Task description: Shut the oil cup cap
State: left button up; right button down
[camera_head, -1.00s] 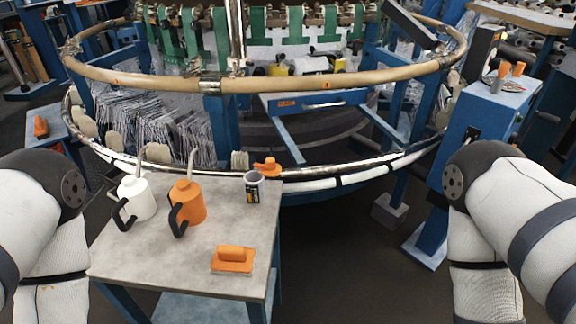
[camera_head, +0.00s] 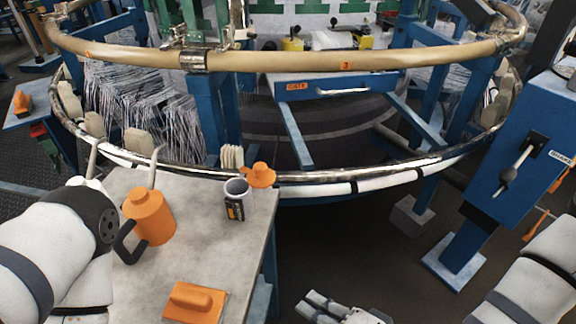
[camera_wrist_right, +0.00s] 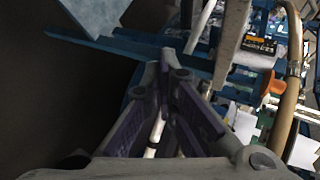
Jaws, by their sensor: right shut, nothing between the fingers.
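A small orange part (camera_head: 259,176), which looks like the oil cup with its cap, sits at the loom's lower ring just behind the table. I cannot tell from this distance how far its cap is open. My right gripper (camera_head: 312,304) is low in the head view, well below and to the right of that part, apart from everything. Its fingers (camera_wrist_right: 178,82) are together and empty in the right wrist view.
The grey table (camera_head: 244,240) holds an orange oil can (camera_head: 149,218), a dark cup with a label (camera_head: 236,203) and an orange block (camera_head: 194,302). The metal ring (camera_head: 330,175) crosses behind. A blue brake box (camera_head: 520,150) stands right. Floor between table and box is clear.

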aim_at(256, 170)
jog(key=w+d+r+m+t, duration=0.4)
jog(key=w+r+t, duration=0.3)
jog(key=w+r, duration=0.5)
jog(key=w+a+r+p, duration=0.1)
jog(key=w+a+r, duration=0.1)
jog(key=w+a, duration=0.4)
jog(key=shift+w+a, duration=0.3)
jog(key=shift+a, duration=0.95)
jog(key=shift+f, duration=0.1)
